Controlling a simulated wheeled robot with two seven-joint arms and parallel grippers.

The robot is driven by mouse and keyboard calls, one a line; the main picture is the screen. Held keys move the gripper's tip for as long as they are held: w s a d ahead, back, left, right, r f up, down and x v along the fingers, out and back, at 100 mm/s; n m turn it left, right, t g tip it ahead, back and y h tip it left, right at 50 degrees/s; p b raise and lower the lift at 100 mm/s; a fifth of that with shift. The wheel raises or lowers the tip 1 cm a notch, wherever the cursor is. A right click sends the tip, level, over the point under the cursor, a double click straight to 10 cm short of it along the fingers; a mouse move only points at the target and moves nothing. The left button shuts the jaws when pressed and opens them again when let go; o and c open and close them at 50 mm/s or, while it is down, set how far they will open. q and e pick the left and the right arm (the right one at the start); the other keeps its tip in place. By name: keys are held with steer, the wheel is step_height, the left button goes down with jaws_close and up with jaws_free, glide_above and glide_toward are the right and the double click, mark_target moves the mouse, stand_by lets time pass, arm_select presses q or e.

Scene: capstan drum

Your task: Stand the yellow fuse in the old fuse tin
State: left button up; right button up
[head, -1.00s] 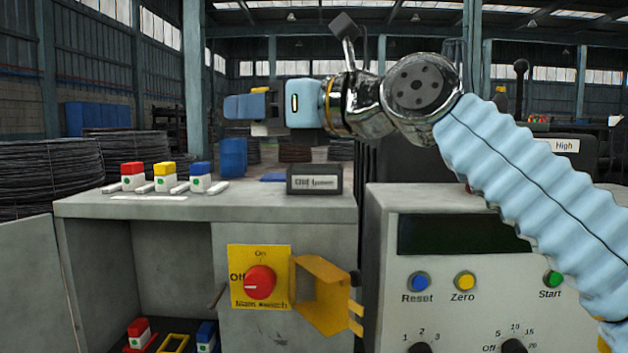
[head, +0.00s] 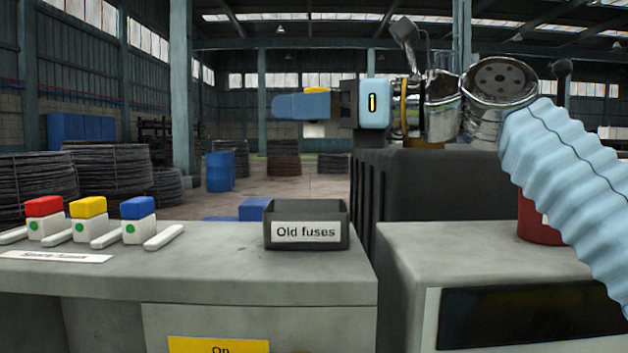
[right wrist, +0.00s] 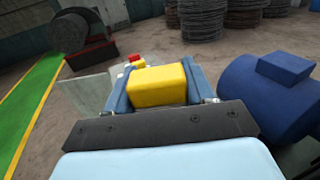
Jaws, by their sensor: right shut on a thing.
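My right gripper (head: 300,107) is shut on the yellow fuse. In the head view the fuse's yellow top (head: 317,90) shows above the blue fingers and its white lower part (head: 315,130) below them. The yellow top also shows between the fingers in the right wrist view (right wrist: 158,85). The fuse looks upright. The old fuse tin (head: 264,235) is a dark open box labelled "Old fuses" on the cabinet top. The gripper is well above the tin in the picture; its depth relative to the tin is hard to tell. The tin's floor is hidden. My left gripper is not in view.
Spare red (head: 44,217), yellow (head: 89,218) and blue (head: 138,218) fuses stand in a row on the cabinet top (head: 200,270), left of the tin. Bare top lies between them and the tin. A grey console (head: 450,245) stands to the right.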

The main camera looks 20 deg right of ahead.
steer(key=w+f, duration=0.1)
steer(key=f, duration=0.1)
steer(key=w+d+f+b, duration=0.1)
steer(key=f, duration=0.2)
steer(key=w+d+f+b, duration=0.1)
steer(key=f, duration=0.2)
steer(key=shift+w+f, duration=0.15)
steer(key=shift+w, duration=0.2)
steer(key=shift+f, duration=0.15)
steer(key=shift+f+b, duration=0.45)
steer(key=shift+f, duration=0.15)
steer(key=o, duration=1.1)
